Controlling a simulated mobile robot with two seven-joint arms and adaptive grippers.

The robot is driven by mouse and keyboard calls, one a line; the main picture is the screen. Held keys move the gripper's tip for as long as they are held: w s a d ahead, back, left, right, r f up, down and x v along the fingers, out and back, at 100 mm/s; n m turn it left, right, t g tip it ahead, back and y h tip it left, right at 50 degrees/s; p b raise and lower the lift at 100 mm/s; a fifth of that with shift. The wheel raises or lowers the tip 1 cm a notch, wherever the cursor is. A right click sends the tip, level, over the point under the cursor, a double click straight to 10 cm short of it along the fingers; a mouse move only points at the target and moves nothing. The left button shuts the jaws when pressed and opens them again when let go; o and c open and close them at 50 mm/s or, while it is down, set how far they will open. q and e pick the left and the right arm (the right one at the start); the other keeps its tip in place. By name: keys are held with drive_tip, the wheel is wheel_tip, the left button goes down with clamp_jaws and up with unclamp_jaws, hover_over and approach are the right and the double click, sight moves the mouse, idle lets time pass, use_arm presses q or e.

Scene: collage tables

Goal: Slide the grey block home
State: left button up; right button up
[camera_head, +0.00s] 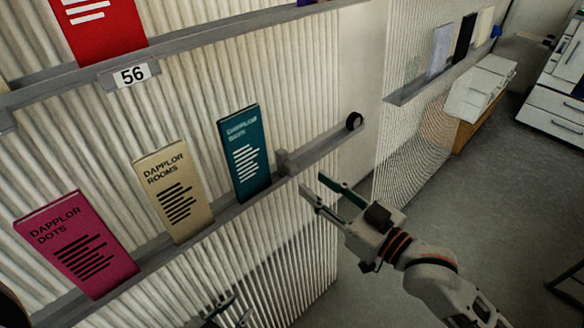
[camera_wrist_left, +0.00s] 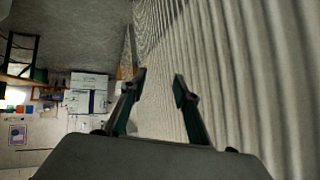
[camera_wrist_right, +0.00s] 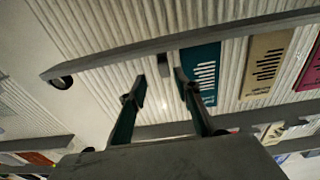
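The small grey block (camera_head: 283,162) sits on the grey rail (camera_head: 318,152), just right of the teal book (camera_head: 244,154). In the right wrist view the block (camera_wrist_right: 163,62) shows beyond the fingertips, beside the teal book. My right gripper (camera_head: 312,184) is open and empty, a little right of and below the block, apart from it. Its fingers also show open in the right wrist view (camera_wrist_right: 160,82). My left gripper (camera_head: 228,308) is only partly seen at the bottom edge of the head view. In the left wrist view it (camera_wrist_left: 160,80) is open and empty beside the corrugated wall.
A tan book (camera_head: 173,190) and a magenta book (camera_head: 77,243) stand further left on the rail. A black round piece (camera_head: 354,121) is at the rail's right end. An upper shelf holds a red book (camera_head: 98,27) and a 56 label (camera_head: 130,75). Open floor lies right.

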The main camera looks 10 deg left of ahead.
sight(294, 170)
drive_tip(key=x, duration=0.6)
drive_tip(key=shift+a+r+b, duration=0.35)
drive_tip(key=shift+a+r, duration=0.1)
drive_tip(key=shift+w+a, duration=0.4)
drive_tip(key=shift+a, duration=0.2)
use_arm(q)
drive_tip(key=shift+w+a+f, duration=0.2)
drive_tip(key=shift+f, duration=0.05)
